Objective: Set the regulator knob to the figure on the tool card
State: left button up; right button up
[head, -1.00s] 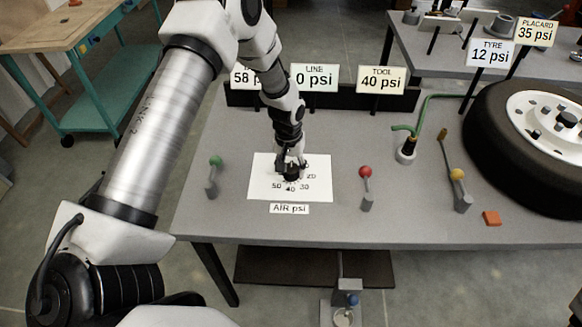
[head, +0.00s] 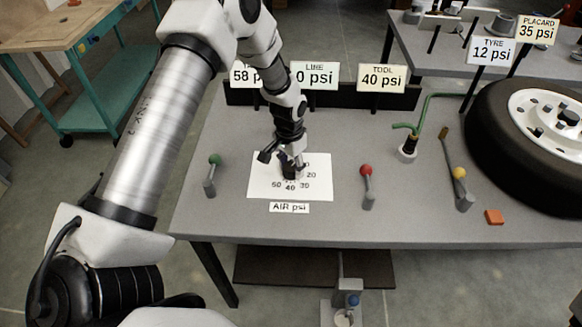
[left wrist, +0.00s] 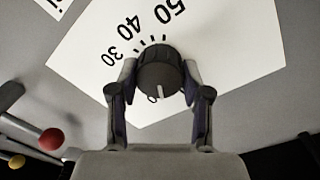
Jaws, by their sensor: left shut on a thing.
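The black regulator knob (left wrist: 158,68) sits on a white dial sheet (head: 322,188) on the grey table, with the label AIR psi (head: 289,208) in front. My left gripper (head: 290,170) is shut on the knob, one finger on each side; it also shows in the left wrist view (left wrist: 160,82). A white line on the knob points to the bottom of the wrist view, away from the 40 and 50. The figure beside it is mostly hidden. The tool card (head: 382,77) reads 40 psi. My right gripper is not in view.
Levers with green (head: 215,159), red (head: 366,170) and yellow (head: 459,173) balls flank the dial. Other cards include LINE (head: 315,76), TYRE (head: 491,51) and PLACARD (head: 537,30). A tyre (head: 500,150) and an orange block (head: 494,216) are at right.

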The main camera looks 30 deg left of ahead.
pick_arm(q)
jog(key=m, duration=0.3)
jog(key=shift+f+m+b, duration=0.1)
jog(key=shift+m+b, duration=0.2)
jog(key=m, duration=0.3)
jog(key=shift+d+m, duration=0.1)
jog(key=shift+m, duration=0.2)
jog(key=m, duration=0.3)
jog(key=shift+m+g+b, duration=0.3)
jog(key=shift+m, duration=0.1)
jog(key=m, duration=0.3)
jog(key=shift+s+m+y, duration=0.1)
jog(key=shift+m+y, duration=0.2)
jog(key=m, duration=0.3)
jog(key=shift+d+m, duration=0.1)
jog(key=shift+m, duration=0.2)
jog(key=m, duration=0.3)
jog(key=shift+s+m+p, duration=0.1)
jog(key=shift+m+p, duration=0.2)
jog(key=shift+p, duration=0.1)
jog(key=m, duration=0.4)
jog(key=shift+s+p, duration=0.1)
jog(key=shift+p, duration=0.3)
jog(key=shift+m+y+p, duration=0.3)
jog(key=shift+m, duration=1.7)
jog(key=shift+s+f, duration=0.1)
